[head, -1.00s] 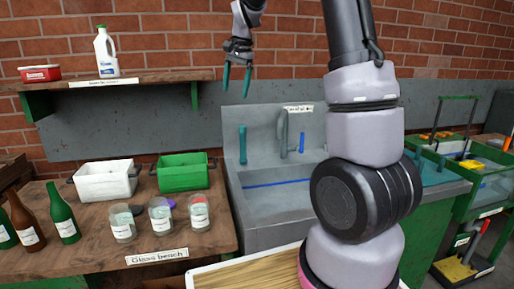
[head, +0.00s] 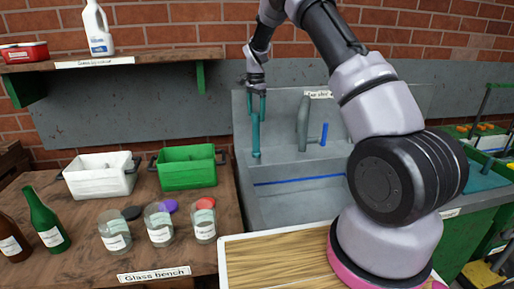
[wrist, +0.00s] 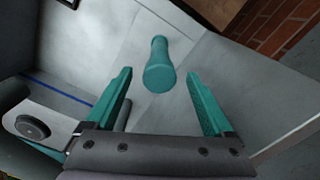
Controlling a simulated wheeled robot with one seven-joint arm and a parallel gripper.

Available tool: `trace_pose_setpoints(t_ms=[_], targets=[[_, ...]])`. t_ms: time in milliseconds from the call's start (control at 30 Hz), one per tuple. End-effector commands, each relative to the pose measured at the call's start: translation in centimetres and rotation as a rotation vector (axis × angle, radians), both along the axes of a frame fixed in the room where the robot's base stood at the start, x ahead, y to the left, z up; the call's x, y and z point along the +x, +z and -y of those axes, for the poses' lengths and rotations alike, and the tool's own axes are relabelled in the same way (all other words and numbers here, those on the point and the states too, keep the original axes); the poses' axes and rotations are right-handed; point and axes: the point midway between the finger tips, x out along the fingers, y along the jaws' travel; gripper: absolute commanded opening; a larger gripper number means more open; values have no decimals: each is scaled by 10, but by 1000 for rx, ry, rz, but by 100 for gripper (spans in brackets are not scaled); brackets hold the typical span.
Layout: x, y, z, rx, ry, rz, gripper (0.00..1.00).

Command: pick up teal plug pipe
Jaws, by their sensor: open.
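The teal plug pipe (head: 255,135) stands upright at the left back of the grey sink, just below my gripper (head: 256,105). In the wrist view the plug pipe (wrist: 159,66) shows its round top end between and a little beyond the two teal fingers of my gripper (wrist: 160,95). The fingers are open, with a gap on each side of the pipe in that view. Nothing is held. In the head view the fingertips overlap the pipe's upper part, so I cannot tell their exact height against its top.
The grey sink (head: 292,215) has a grey spout (head: 303,124) and a short blue piece (head: 324,134) right of the pipe. A green tub (head: 188,177), a white tub (head: 100,182) and several jars stand on the glass bench (head: 190,262) at left. The wall is close behind.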

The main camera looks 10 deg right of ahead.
Motion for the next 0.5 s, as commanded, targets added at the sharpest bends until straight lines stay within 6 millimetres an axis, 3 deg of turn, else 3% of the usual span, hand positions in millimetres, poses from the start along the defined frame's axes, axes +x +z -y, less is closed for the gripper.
trace_pose_setpoints(t_ms=[400,500], targets=[[0,-50,2,0,0,-2,87],[1,-54,2,0,0,1,87]])
